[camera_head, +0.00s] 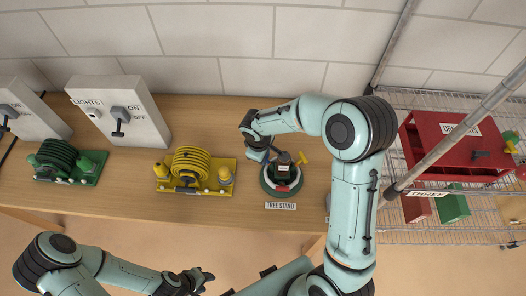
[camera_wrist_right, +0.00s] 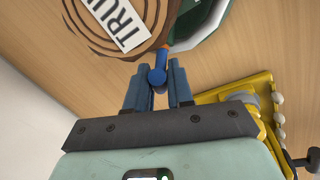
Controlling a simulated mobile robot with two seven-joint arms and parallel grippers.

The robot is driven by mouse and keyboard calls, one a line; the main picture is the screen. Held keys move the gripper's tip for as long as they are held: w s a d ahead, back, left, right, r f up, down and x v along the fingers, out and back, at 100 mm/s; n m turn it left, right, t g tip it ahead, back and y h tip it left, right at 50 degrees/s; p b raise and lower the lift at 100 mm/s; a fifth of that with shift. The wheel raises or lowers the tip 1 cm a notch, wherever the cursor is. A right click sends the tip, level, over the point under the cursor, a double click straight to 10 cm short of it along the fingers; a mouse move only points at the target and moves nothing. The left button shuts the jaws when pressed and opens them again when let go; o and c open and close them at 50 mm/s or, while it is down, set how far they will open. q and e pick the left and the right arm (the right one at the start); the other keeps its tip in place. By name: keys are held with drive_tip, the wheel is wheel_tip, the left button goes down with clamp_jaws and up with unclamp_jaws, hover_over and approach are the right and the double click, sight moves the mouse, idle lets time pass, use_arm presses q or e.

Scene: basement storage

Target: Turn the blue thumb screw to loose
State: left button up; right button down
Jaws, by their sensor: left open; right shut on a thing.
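The green tree stand (camera_head: 267,187) sits on the wooden bench, with a label reading TREE STAND at its front. A yellow thumb screw (camera_head: 303,158) and a red part show on it. In the right wrist view, the brown trunk (camera_wrist_right: 105,45) rises from the stand, and the blue thumb screw (camera_wrist_right: 157,75) points out beside it. My right gripper (camera_wrist_right: 157,68) is shut on the blue thumb screw's head. In the head view this gripper (camera_head: 259,155) is at the stand's back left and hides much of the screw. My left gripper (camera_head: 208,278) is open and empty, low in front of the bench.
A yellow hose reel (camera_head: 190,162) stands on the bench left of the stand, with a green reel (camera_head: 60,158) farther left. A LIGHTS switch box (camera_head: 118,110) stands behind them. A wire shelf with a red box (camera_head: 440,150) is at right.

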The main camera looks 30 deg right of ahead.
drive_tip(key=shift+w+r+n+g+y+p, duration=0.15)
drive_tip(key=shift+n+g+y+p, duration=0.25)
drive_tip(key=shift+n+y+p, duration=0.5)
drive_tip(key=shift+n+y, duration=0.4)
drive_tip(key=shift+n, duration=0.3)
drive_tip(key=shift+n+g+y, duration=0.6)
drive_tip(key=shift+n+g, duration=0.1)
drive_tip(key=shift+n, duration=0.4)
drive_tip(key=n+g+y, duration=0.1)
drive_tip(key=n+g, duration=0.1)
drive_tip(key=n, duration=0.1)
drive_tip(key=shift+n+y, duration=0.3)
drive_tip(key=shift+y, duration=0.1)
use_arm(q)
drive_tip(key=shift+t, duration=0.3)
drive_tip(key=w+r, duration=0.3)
drive_tip(key=w, duration=0.1)
drive_tip(key=shift+r, duration=0.35)
use_arm(e)
drive_tip(key=n+g, duration=0.4)
drive_tip(key=n, duration=0.1)
drive_tip(key=shift+d+n+y, duration=0.15)
drive_tip(key=shift+n+y, duration=0.15)
drive_tip(key=shift+y, duration=0.1)
drive_tip(key=shift+g, duration=0.3)
drive_tip(key=c, duration=1)
unclamp_jaws()
drive_tip(key=shift+c, duration=0.2)
